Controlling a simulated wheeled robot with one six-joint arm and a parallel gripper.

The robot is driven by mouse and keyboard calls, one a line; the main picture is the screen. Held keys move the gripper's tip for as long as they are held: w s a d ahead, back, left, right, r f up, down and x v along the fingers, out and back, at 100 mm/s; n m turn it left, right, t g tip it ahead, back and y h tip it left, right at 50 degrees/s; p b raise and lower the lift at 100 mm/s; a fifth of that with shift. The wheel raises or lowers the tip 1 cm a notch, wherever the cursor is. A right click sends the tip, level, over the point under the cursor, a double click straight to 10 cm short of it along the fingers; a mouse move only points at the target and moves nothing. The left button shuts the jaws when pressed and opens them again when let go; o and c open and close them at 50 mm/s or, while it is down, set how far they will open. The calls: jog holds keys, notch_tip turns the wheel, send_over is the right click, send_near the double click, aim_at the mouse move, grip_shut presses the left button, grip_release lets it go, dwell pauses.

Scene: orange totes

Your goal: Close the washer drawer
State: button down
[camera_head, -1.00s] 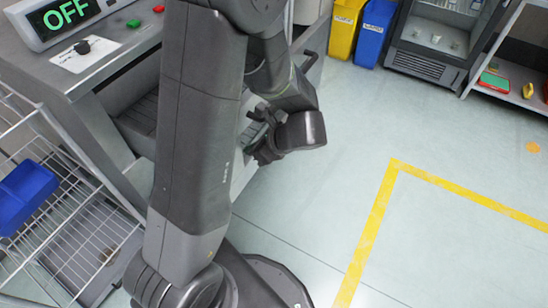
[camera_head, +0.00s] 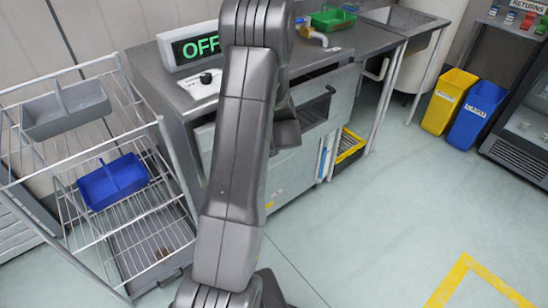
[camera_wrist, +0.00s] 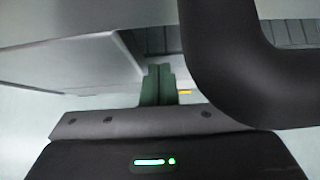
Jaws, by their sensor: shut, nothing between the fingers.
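The washer (camera_head: 290,175) stands in the middle of the head view, its display (camera_head: 196,46) reading OFF. Its drawer front (camera_head: 345,90) is a grey panel with a dark handle, right of my arm. My arm covers much of the washer front, and how far the drawer stands out is hard to tell. In the wrist view my gripper (camera_wrist: 158,84) is shut and empty. A thick black curved bar (camera_wrist: 235,60), likely the handle, is close on the right. A pale panel (camera_wrist: 70,62) and dark slats lie beyond the fingers. My fingers are hidden in the head view.
A wire rack with a grey tray (camera_head: 66,108) and a blue tray (camera_head: 112,181) stands at left. A green tray (camera_head: 332,18) is on the counter. A yellow bin (camera_head: 448,100) and a blue bin (camera_head: 477,115) stand at right. The floor in front is clear.

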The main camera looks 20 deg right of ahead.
jog(key=w, duration=0.2)
jog(key=w+a+p, duration=0.1)
jog(key=w, duration=0.1)
jog(key=shift+w+a, duration=0.15)
jog(key=shift+w, duration=0.1)
jog(key=shift+w+r, duration=0.1)
jog(key=shift+r, duration=0.05)
jog(key=shift+w+r, duration=0.1)
